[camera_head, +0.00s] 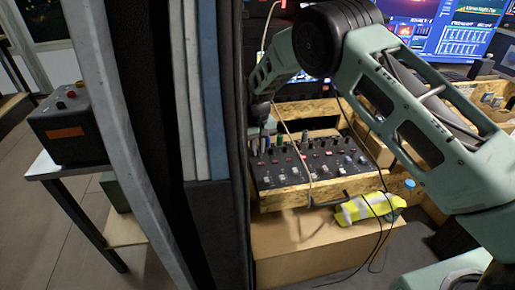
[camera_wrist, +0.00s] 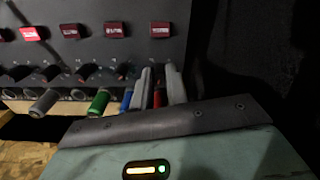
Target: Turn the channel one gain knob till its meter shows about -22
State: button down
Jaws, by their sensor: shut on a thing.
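The mixer panel (camera_head: 318,180) lies tilted in a wooden frame, with rows of small knobs and red-lit buttons. My gripper (camera_head: 264,132) reaches down to its far left corner, partly hidden by the dark upright in front. In the wrist view my gripper (camera_wrist: 159,80) has its two grey fingers on either side of a red knob (camera_wrist: 157,97), shut on it. This is the end knob of its row. A blue knob (camera_wrist: 126,100), a green knob (camera_wrist: 98,103) and a grey knob (camera_wrist: 44,103) stand to its left. No readable channel label or meter value shows.
A yellow-green hi-vis bundle (camera_head: 368,208) lies in front of the mixer on a cardboard-coloured box (camera_head: 315,250). Cables hang across the mixer. Monitors (camera_head: 440,35) stand behind. A dark upright and pale strips (camera_head: 192,90) block the left. A grey control box (camera_head: 68,125) sits on a side table.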

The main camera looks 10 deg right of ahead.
aim_at(258, 149)
jog(key=shift+m, duration=0.3)
jog(key=c, duration=1.4)
grip_release()
jog(key=shift+r+b, duration=0.8)
jog(key=shift+r, duration=7.95)
